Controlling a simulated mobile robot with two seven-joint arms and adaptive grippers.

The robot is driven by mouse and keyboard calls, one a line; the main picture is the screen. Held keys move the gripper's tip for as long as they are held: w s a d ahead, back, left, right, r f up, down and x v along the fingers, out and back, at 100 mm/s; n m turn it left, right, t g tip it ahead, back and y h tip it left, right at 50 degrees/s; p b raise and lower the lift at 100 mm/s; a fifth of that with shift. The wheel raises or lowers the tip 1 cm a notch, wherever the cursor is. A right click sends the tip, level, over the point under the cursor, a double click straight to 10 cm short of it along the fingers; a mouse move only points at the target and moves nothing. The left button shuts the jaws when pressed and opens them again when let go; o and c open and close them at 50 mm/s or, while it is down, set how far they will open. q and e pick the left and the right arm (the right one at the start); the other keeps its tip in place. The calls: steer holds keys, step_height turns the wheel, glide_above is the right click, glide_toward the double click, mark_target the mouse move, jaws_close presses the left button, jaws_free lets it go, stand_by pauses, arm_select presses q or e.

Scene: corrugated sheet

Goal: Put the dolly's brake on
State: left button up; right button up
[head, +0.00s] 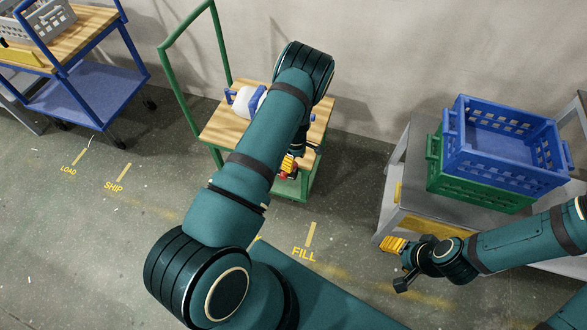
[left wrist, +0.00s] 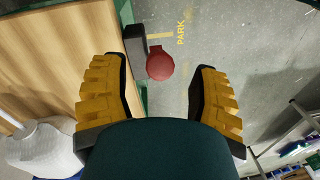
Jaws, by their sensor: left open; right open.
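The dolly (head: 222,126) has a green frame, a tall green handle and a wooden top; my left arm partly covers it. Its top also fills the left of the left wrist view (left wrist: 45,50). A red round knob (left wrist: 160,65), seemingly the brake's, stands beside a dark block at the dolly's edge. My left gripper (head: 290,164) is at the dolly's near right side. In the left wrist view its yellow fingers (left wrist: 160,95) are apart, with the knob showing between and beyond them; contact is not visible. My right gripper (head: 397,264) is open and empty by the grey table.
A white and blue item (head: 246,100) lies on the dolly. A blue crate (head: 500,150) sits on a green crate (head: 470,188) on the grey table (head: 408,150) at right. A blue cart (head: 95,97) stands at upper left. The floor at left is clear.

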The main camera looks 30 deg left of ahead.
arm_select(q)
steer(key=shift+s+f+b, duration=0.15)
steer(key=shift+f, duration=0.95)
steer(key=shift+s+f+b, duration=0.1)
steer(key=shift+f+b, duration=0.05)
steer(key=shift+f, duration=0.95)
jaws_close()
